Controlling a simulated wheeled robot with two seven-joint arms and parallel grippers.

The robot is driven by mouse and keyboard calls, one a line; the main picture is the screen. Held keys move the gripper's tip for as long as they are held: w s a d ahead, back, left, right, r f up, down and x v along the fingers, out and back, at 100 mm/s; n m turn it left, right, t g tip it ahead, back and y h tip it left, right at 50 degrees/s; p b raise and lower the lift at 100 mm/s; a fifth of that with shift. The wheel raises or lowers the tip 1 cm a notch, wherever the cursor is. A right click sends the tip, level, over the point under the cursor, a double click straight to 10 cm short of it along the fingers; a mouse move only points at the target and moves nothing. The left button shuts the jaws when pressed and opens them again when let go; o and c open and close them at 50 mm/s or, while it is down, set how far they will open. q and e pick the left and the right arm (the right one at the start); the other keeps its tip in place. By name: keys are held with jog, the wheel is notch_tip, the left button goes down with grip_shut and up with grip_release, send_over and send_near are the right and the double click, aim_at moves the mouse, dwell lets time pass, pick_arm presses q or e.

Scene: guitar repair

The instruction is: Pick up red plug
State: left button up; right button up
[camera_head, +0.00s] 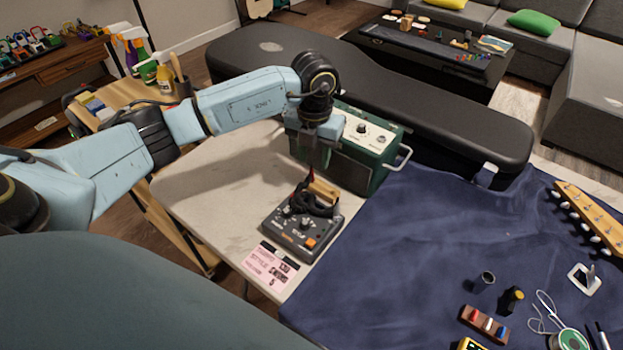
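My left gripper (317,160) points down over the table, in front of the green amplifier and above the dark effects pedal (300,228). A small dark-red piece, which looks like the red plug (311,177), shows right at the fingertips, above a coiled black cable (316,203) on the pedal. A tan block-like piece (324,190) sits beside it. The fingers are small and dark here, so I cannot tell whether they are open, or touching the red piece. My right gripper is not in view.
A green amplifier (380,137) with a handle stands close behind the gripper. A black guitar case (450,120) lies behind it. A pink card (271,265) lies in front of the pedal. A blue cloth (410,240) with small tools covers the right side. The pale tabletop (215,190) left of the pedal is clear.

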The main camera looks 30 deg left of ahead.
aim_at(312, 172)
pick_arm(q)
jog(key=f, duration=0.3)
jog(key=f+b, duration=0.1)
jog(key=shift+a+f, duration=0.15)
jog(key=shift+a, duration=0.2)
jog(key=shift+f, duration=0.45)
pick_arm(e)
jog(key=shift+w+f, duration=0.2)
jog(key=shift+w, duration=0.7)
pick_arm(q)
jog(key=shift+c, duration=0.2)
grip_shut()
